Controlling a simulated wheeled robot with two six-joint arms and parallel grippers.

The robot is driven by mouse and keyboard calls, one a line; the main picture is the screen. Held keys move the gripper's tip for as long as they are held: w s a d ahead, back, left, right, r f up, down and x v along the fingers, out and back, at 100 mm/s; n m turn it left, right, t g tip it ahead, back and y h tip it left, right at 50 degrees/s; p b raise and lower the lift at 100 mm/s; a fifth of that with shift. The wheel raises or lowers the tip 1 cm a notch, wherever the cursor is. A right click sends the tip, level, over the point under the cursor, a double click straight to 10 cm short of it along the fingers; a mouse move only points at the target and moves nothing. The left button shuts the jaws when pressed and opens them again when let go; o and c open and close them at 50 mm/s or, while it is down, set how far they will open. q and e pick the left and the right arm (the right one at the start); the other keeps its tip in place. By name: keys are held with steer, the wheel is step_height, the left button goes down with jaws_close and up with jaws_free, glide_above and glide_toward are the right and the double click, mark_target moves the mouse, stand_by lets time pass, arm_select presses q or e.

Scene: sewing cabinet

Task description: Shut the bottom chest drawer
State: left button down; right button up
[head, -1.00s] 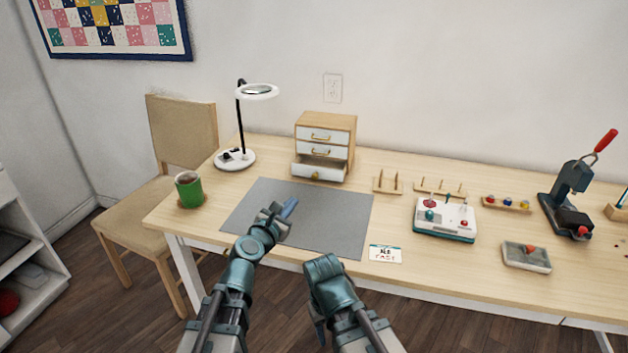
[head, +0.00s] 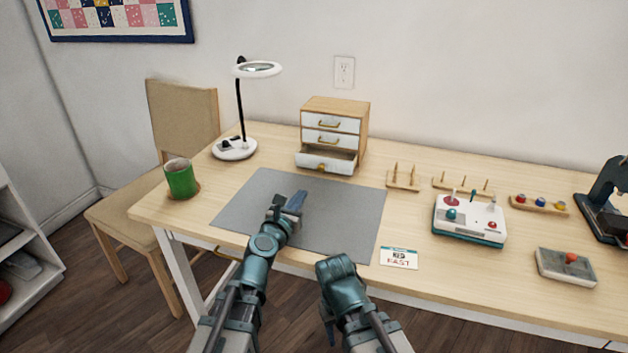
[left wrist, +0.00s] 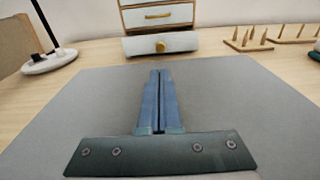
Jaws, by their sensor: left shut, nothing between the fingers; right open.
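The small wooden chest (head: 362,130) with white drawer fronts stands at the back of the table. Its bottom drawer (head: 325,163) is pulled out, while the two drawers above look shut. In the left wrist view the bottom drawer (left wrist: 135,46) shows its white front and round brass knob (left wrist: 160,46) straight ahead. My left gripper (head: 299,195) is shut and empty over the grey mat, in front of the drawer and apart from it. Its closed fingers (left wrist: 158,75) point at the drawer front. My right gripper (head: 328,318) hangs low before the table's front edge; its fingers are partly hidden.
The grey mat (head: 345,215) between gripper and chest is bare. Spool racks (head: 403,182), a white control box (head: 468,218) and a card (head: 398,258) lie to the right.

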arm_select(q)
glide_toward(323, 163)
steer(key=x, duration=0.2)
steer(key=b+x, duration=0.1)
steer(key=shift+w+d+f, duration=0.1)
steer(key=shift+w+f, duration=0.15)
steer(key=shift+f, duration=0.05)
steer(key=shift+w, duration=0.2)
steer(key=shift+d, duration=0.1)
steer(key=x, duration=0.7)
steer(key=shift+w+r, duration=0.3)
steer(key=shift+w, duration=0.05)
steer(key=shift+s, duration=0.1)
steer(key=p+v, duration=0.1)
steer(key=v, duration=1.3)
